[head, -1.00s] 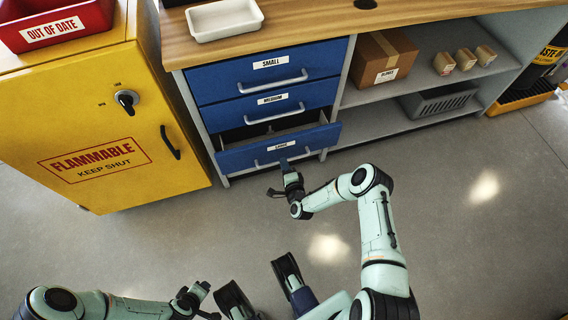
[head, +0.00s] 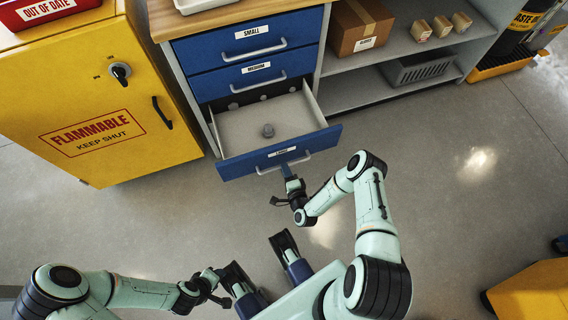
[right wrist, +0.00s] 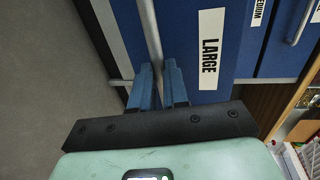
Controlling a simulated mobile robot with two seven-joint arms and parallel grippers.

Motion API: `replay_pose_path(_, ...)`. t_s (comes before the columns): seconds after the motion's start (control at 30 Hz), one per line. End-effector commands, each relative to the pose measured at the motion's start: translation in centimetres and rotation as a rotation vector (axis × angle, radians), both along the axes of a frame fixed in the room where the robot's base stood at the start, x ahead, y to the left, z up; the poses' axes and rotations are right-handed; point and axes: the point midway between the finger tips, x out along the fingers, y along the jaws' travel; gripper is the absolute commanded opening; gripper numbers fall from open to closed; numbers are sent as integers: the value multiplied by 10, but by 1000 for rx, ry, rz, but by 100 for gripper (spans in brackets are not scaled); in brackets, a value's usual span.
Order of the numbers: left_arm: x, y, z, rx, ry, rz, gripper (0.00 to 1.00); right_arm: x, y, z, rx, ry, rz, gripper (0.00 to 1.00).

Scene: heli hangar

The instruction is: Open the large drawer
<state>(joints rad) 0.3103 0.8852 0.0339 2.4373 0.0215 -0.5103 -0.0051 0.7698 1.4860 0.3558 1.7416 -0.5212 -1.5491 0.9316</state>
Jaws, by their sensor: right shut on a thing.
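The large drawer (head: 232,165) is the lowest of three blue drawers and stands pulled well out. In the right wrist view the blue fingers (right wrist: 160,85) are on both sides of the handle bar (right wrist: 150,35), beside the LARGE label (right wrist: 209,48). My left gripper (head: 215,280) is low at the left, away from the drawers; its finger gap is unclear.
The medium drawer (head: 215,86) and small drawer (head: 200,48) above are shut. A yellow flammables cabinet (head: 50,105) stands at the left. Open shelves at the right hold a cardboard box (head: 358,25) and a grey basket (head: 420,70). The floor in front is clear.

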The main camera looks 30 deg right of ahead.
Motion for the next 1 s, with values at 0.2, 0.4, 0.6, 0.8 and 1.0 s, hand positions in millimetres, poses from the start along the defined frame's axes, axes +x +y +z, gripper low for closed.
replay_pose_path(0.2, -2, -1, 1, -2, 5, -3, 43, -3, 1, 1, 0, -2, 0, 0)
replay_pose_path(0.4, -2, -1, 1, -2, 5, -2, 43, -3, 1, 0, 0, -2, 0, 0)
replay_pose_path(0.6, -2, -1, 1, -2, 4, -1, 43, -3, 1, 0, 0, -2, 0, 40)
replay_pose_path(0.8, -2, -1, 1, -2, 4, -1, 43, -3, 1, 0, 0, -1, 0, 40)
replay_pose_path(1.0, -8, -4, 8, -10, 20, -8, 43, -22, 5, 4, 3, 2, 0, 40)
